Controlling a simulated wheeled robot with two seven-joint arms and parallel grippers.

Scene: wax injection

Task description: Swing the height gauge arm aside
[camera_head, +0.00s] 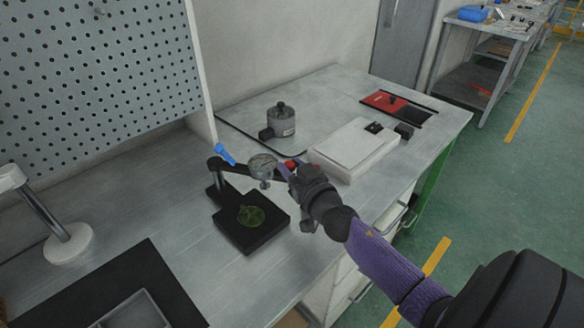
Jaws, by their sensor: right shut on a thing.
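The height gauge stands on the bench with a black square base (268,236) and a post at its back left. Its black arm (237,168) reaches right from the post and carries a round dial (262,164) above the base. A blue handle (225,155) sticks up near the post. A greenish disc-like piece (251,216) lies on the base. My right gripper (285,170) comes in from the right and is shut on the free end of the gauge arm, just right of the dial. Its fingertips are small and partly hidden. My left gripper is out of view.
A grey metal cylinder (281,121), a white box (353,149) and a red-and-black tray (397,107) stand farther back. A black mat (150,270) with a grey tray lies front left, near a white round stand (68,244). A perforated panel (100,70) rises behind.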

